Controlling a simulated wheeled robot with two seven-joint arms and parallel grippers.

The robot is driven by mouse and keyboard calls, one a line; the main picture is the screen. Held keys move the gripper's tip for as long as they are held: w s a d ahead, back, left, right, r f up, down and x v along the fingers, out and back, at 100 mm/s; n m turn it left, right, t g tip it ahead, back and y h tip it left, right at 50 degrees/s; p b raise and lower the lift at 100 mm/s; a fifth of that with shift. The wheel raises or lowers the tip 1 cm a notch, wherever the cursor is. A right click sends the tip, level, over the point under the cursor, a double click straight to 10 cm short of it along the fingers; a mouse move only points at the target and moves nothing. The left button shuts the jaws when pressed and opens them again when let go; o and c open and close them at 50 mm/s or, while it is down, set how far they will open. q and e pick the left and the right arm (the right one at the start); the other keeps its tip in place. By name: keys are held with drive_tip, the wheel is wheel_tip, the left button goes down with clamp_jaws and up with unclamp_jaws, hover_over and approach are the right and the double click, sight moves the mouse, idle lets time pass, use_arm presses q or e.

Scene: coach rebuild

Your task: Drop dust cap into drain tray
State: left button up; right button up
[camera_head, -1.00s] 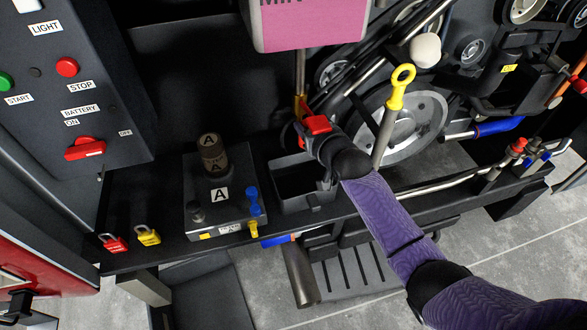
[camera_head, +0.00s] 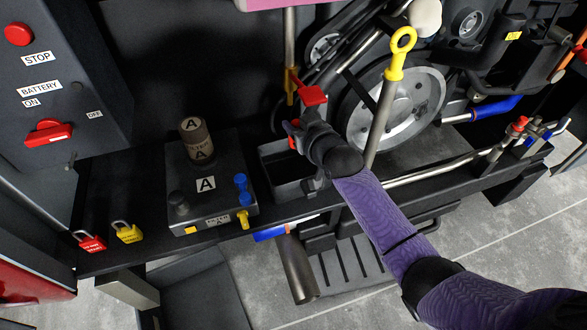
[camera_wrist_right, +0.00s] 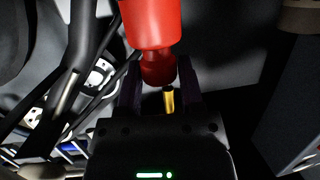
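The drain tray (camera_head: 290,190) is a black open box on the dark ledge, right of the grey box marked A. My right gripper (camera_head: 297,132) reaches in from the lower right, its fingertips over the tray's back part. A small red piece, which I take as the dust cap (camera_head: 292,141), shows at the fingertips. In the right wrist view, red material (camera_wrist_right: 158,70) fills the gap between the fingers, which look closed on it. A wider red shape and a small brass-yellow piece show by it there. My left gripper is not in view.
A red lever (camera_head: 312,95) on a pipe sits just above my right gripper. A yellow-ringed dipstick (camera_head: 396,70) stands close to the right. The grey box (camera_head: 206,205) with a brown canister (camera_head: 196,140) stands left of the tray. Red and yellow padlocks lie farther left.

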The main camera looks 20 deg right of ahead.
drive_tip(key=o, duration=0.4)
drive_tip(key=shift+s, duration=0.1)
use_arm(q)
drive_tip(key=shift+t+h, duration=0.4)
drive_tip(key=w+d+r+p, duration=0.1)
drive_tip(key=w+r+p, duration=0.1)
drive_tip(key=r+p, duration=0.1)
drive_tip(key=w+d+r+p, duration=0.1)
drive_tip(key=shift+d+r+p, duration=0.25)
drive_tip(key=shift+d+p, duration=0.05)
use_arm(e)
drive_tip(key=v, duration=0.9)
drive_tip(key=shift+s+d+r, duration=0.1)
drive_tip(key=shift+s+r, duration=0.05)
drive_tip(key=shift+s, duration=0.15)
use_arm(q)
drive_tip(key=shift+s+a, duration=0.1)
